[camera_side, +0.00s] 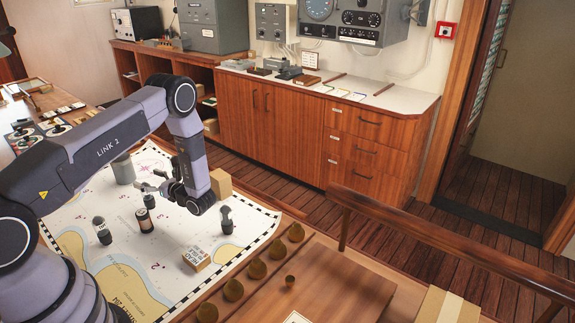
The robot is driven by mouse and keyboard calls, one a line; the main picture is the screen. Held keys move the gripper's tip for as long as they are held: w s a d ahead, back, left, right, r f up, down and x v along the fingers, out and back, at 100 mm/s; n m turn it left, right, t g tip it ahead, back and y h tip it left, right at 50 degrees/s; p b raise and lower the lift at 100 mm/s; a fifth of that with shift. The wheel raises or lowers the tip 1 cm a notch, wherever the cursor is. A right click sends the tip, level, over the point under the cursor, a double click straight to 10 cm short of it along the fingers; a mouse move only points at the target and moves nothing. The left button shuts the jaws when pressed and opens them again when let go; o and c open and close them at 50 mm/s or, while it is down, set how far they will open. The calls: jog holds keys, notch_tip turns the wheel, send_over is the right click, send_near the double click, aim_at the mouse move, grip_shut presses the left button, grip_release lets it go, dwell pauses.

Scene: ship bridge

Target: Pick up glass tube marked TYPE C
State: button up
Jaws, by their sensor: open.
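Several small dark tube-like items stand on the chart (75,215). One dark tube with a grey top (102,231) is at the left. Another dark tube with a pale band (145,221) stands near the middle, with a shorter dark one (150,201) just behind it. A further dark tube (226,218) stands at the right. Their markings are too small to read, so I cannot tell which is TYPE C. My gripper (150,182) is open, pointing left above the chart, close behind the middle tubes. It appears empty.
A grey cylinder (122,169) stands left of my gripper, and a cardboard box (221,184) stands behind my wrist. A small lettered block (196,259) lies at the chart's front. A row of round brown knobs (234,290) lines the table's right side.

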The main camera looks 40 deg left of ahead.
aim_at(150, 196)
notch_tip(150, 196, down, 6)
jog(key=shift+f, duration=0.25)
jog(key=shift+s+a+r, duration=0.15)
jog(key=shift+s+a, duration=0.05)
jog(key=shift+a, duration=0.65)
jog(key=shift+s+a, duration=0.1)
jog(key=shift+a, duration=0.5)
jog(key=shift+c, duration=0.4)
grip_shut()
jog(key=shift+r, duration=0.1)
